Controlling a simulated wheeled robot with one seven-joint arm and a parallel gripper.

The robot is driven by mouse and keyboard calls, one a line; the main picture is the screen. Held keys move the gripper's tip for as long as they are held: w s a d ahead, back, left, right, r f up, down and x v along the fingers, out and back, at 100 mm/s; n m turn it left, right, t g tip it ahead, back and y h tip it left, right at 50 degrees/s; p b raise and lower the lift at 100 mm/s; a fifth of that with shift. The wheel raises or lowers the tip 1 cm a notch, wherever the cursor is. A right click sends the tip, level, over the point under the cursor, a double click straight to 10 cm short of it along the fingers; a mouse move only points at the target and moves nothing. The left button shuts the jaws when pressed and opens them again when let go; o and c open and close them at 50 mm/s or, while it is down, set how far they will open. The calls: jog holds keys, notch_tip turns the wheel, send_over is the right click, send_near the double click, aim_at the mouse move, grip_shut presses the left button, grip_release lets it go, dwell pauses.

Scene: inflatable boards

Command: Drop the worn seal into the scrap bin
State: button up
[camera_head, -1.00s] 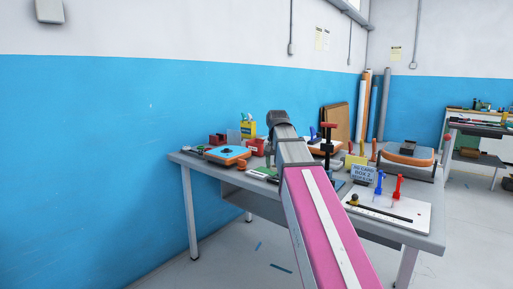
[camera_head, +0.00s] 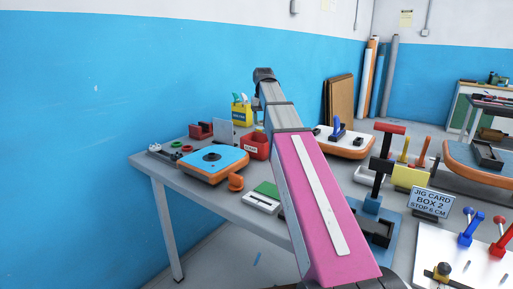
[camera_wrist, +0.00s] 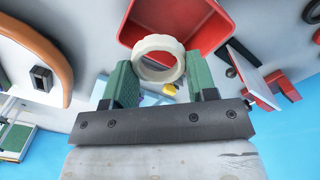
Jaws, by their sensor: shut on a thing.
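An off-white ring, the worn seal (camera_wrist: 158,42), is held between the green finger pads of my gripper (camera_wrist: 160,75) in the wrist view. The red scrap bin (camera_wrist: 205,40) lies just beyond it there, and the ring overlaps the bin's near edge in the picture. The seal is outside or above the bin; its height over it I cannot tell. In the head view the red bin (camera_head: 255,147) stands on the workbench, left of my pink arm. My fingers and the seal are hidden or too small there.
An orange-and-blue inflatable board (camera_head: 212,164) lies left of the bin on the workbench (camera_head: 225,205). A yellow container (camera_head: 241,114) stands behind the bin. A red-handled clamp (camera_head: 378,150) and a jig card (camera_head: 431,202) are to the right. The blue wall is behind.

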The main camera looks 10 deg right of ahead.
jog(key=shift+w, duration=0.8)
notch_tip(320, 180, down, 6)
jog(key=shift+s+r, duration=0.1)
jog(key=shift+r, duration=0.05)
jog(key=o, duration=1)
